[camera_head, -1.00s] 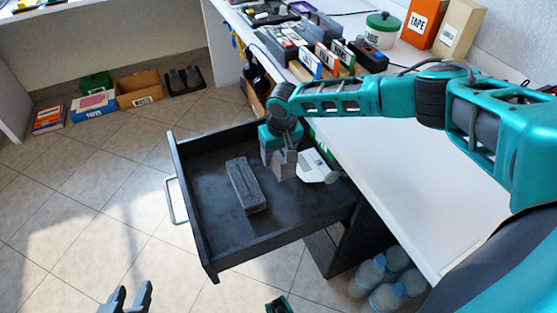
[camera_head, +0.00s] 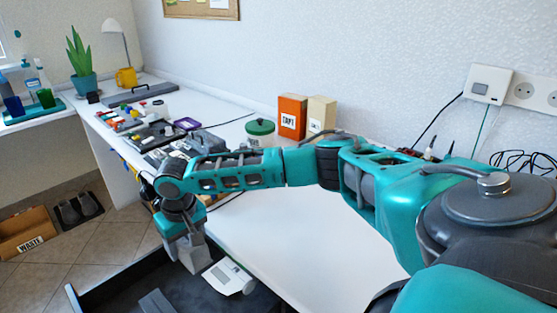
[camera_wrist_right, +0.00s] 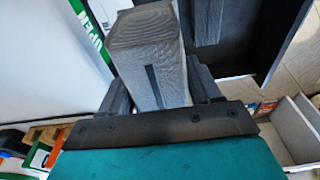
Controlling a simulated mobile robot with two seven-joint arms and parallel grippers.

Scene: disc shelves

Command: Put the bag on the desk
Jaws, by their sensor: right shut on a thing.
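My right gripper (camera_head: 188,250) is shut on a grey, wood-grained block (camera_wrist_right: 148,50), which stands between its fingers in the right wrist view. In the head view the gripper hangs over the open dark drawer (camera_head: 110,285), beside the white desk (camera_head: 300,225). A second grey block (camera_head: 155,303) lies in the drawer, cut off by the lower edge; it also shows in the right wrist view (camera_wrist_right: 208,22). I cannot make out anything that is clearly a bag. My left gripper is out of view.
A white flat item (camera_head: 228,277) sits at the drawer's desk side. The near desk top is bare. Behind are a green-lidded pot (camera_head: 260,133), an orange tape box (camera_head: 292,117), a beige box (camera_head: 321,115) and small clutter. A waste box (camera_head: 25,235) stands on the floor.

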